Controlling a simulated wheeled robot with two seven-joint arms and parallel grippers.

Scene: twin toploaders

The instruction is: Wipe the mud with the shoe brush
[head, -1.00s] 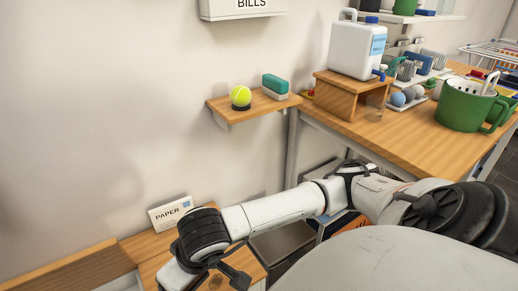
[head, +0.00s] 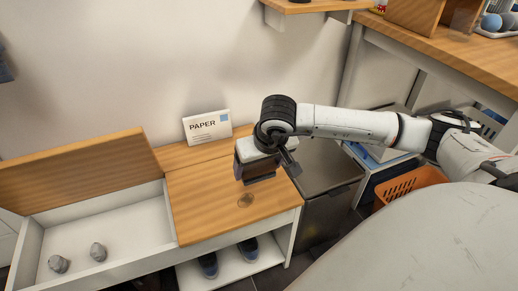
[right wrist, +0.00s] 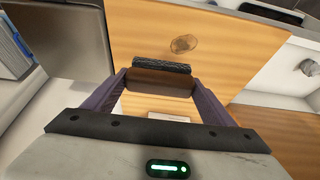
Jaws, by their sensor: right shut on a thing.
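The mud is a small brown smudge (head: 246,200) on the wooden bench top (head: 205,212). It also shows as a mark in the right wrist view (right wrist: 184,44). My right gripper (head: 262,172) is over the bench, just behind the mud in the head view. It is shut on the shoe brush, a brown block with dark bristles (right wrist: 161,78). In the wrist view the brush sits between the fingers, a little apart from the mud in the picture. I cannot tell whether the bristles touch the bench. My left gripper is out of view.
A PAPER box (head: 207,126) stands at the back of the bench. Shoes (head: 208,265) stand on the shelf below. A grey bin (head: 325,180) and orange basket (head: 405,185) are right.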

